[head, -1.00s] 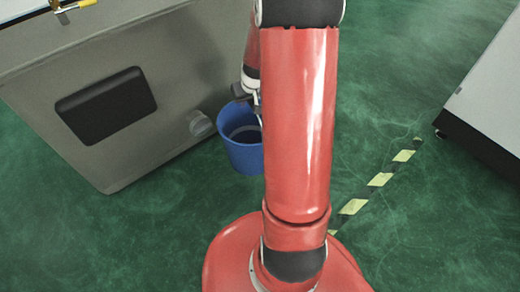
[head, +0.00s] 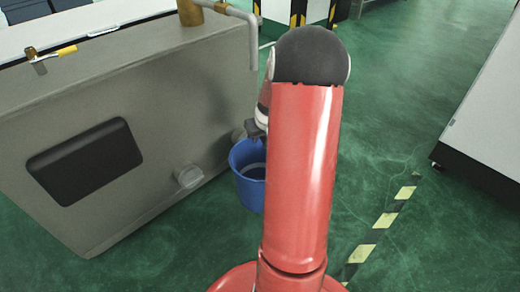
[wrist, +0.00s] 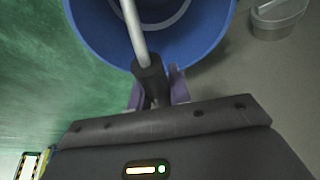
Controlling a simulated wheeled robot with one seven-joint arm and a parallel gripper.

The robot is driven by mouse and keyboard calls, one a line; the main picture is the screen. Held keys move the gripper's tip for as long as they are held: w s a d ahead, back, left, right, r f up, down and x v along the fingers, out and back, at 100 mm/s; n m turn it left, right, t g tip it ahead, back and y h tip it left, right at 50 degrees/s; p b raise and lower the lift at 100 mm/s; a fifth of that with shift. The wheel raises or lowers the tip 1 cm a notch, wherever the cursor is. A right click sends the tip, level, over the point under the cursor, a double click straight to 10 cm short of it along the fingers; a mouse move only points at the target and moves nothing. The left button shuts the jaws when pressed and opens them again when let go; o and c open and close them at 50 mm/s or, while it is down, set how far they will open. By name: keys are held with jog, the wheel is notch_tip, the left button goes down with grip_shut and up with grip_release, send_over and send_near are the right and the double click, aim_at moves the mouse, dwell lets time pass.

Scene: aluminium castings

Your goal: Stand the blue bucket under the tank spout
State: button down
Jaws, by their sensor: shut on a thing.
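The blue bucket (head: 246,182) hangs upright beside the tank's right side in the head view, partly behind my red arm. In the wrist view my gripper (wrist: 157,92) is shut on the dark grip of the bucket's handle, its purple fingers either side. The bucket (wrist: 205,42) is beyond the fingers; its inside looks empty. The tank (head: 150,95) is a big grey box. A bent grey pipe spout (head: 252,45) reaches over its top right edge and points down. The bucket is below its mouth in the picture; I cannot tell the depth or the floor gap.
A short round grey fitting (head: 187,176) sticks out low on the tank's side and shows in the wrist view (wrist: 277,15). A black-and-yellow floor stripe (head: 385,220) and a white cabinet (head: 485,110) are at right. Green floor lies open between.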

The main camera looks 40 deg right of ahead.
jog(key=shift+f+b, duration=0.35)
jog(key=shift+f, duration=1.4)
jog(key=shift+f, duration=0.2)
jog(key=c, duration=1.3)
grip_release()
jog(key=shift+r, duration=0.15)
